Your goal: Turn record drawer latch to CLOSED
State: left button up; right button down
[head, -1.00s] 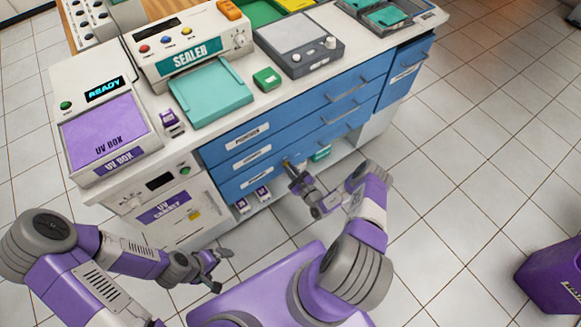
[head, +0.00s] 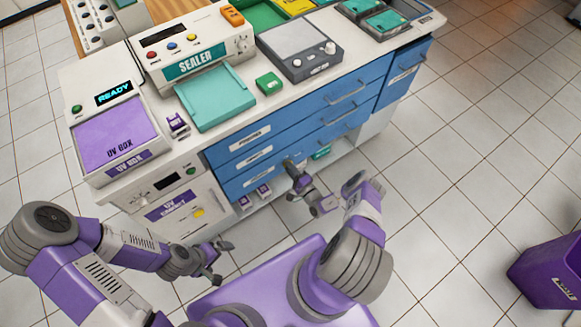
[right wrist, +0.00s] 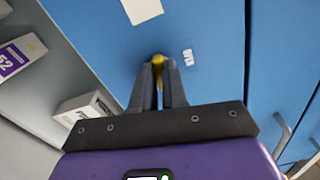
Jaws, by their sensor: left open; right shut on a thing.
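The record drawer latch (right wrist: 159,59) shows as a small yellow knob on a blue drawer front (right wrist: 215,50) in the right wrist view. My right gripper (right wrist: 158,75) is shut on it, and its two dark fingers hide most of the latch. A small white mark (right wrist: 188,57) sits just right of the latch; its lettering is too small to read. In the head view my right gripper (head: 291,168) is at the lower blue drawer (head: 245,182), and the latch cannot be made out there. My left gripper (head: 222,262) is open and empty, low in front of the UV cabinet (head: 170,205).
Below the drawers is an open shelf with small purple-and-white boxes (head: 264,189) and a teal box (head: 321,153). The counter above holds the UV box (head: 110,135), sealer (head: 190,50) and teal tray (head: 215,95). A purple bin (head: 548,272) stands at the right on open floor.

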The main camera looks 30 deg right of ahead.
jog(key=shift+n+p, duration=0.35)
jog(key=shift+n, duration=0.65)
jog(key=shift+d, duration=0.1)
jog(key=c, duration=1.2)
grip_release()
jog(key=shift+o, duration=0.2)
jog(key=shift+s, duration=0.1)
jog(key=s+p, duration=0.2)
jog(key=s, duration=0.5)
jog(key=shift+s+d, duration=0.2)
jog(key=shift+d, duration=0.05)
